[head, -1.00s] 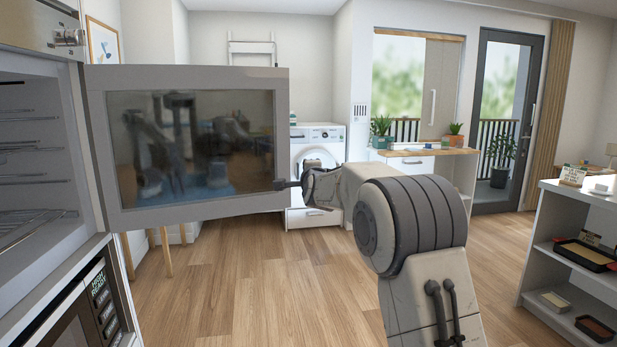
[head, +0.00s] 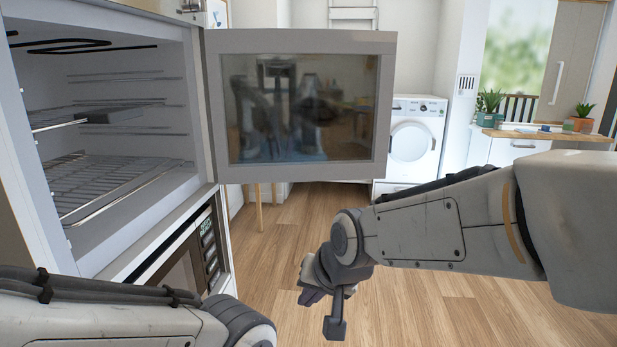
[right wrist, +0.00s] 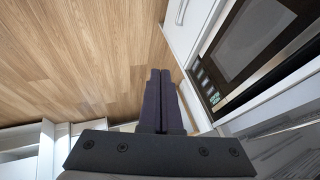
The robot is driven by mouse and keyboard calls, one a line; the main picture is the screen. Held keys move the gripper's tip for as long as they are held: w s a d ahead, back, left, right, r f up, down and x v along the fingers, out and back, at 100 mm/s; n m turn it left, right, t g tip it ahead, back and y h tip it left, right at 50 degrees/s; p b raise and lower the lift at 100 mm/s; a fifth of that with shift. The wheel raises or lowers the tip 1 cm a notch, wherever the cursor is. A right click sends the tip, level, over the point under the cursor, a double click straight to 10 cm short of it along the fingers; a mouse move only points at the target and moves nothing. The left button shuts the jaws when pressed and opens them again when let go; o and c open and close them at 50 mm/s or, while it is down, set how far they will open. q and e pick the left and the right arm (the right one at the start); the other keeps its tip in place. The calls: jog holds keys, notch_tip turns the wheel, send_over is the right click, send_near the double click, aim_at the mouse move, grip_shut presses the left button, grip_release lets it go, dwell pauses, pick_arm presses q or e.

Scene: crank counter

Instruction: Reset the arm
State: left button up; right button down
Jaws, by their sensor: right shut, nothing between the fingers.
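My right arm reaches in from the right in the head view. Its gripper (head: 312,297) hangs low over the wood floor, below and apart from the open oven door (head: 300,174). In the right wrist view the two dark fingers (right wrist: 160,90) lie side by side, shut and empty. My left arm comes in at the bottom left, and its gripper is not in view. The oven (head: 205,185) stands open on the left with wire racks inside, and its glass door swings out to the right.
A second appliance with a dark glass front (head: 190,262) sits below the oven, close to my left arm. A washing machine (head: 412,143) and a wooden-topped counter (head: 505,150) with plants stand at the back. Floor is clear in the middle.

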jog(key=s+d+f+n+g+h, duration=0.1)
jog(key=s+d+f+n+g, duration=0.15)
jog(key=s, duration=0.45)
jog(key=s+d+f+n+g+h, duration=0.1)
jog(key=s+f+n, duration=0.15)
jog(key=s, duration=0.45)
jog(key=s+d+f+n+g, duration=0.1)
jog(key=s+f+n+g, duration=0.15)
jog(key=s, duration=0.45)
notch_tip(320, 180, up, 21)
jog(key=p, duration=2)
jog(key=shift+s+d+n+t, duration=0.15)
jog(key=shift+n+t, duration=0.15)
jog(key=shift+n, duration=0.15)
jog(key=shift+s+f, duration=0.1)
jog(key=shift+f, duration=0.05)
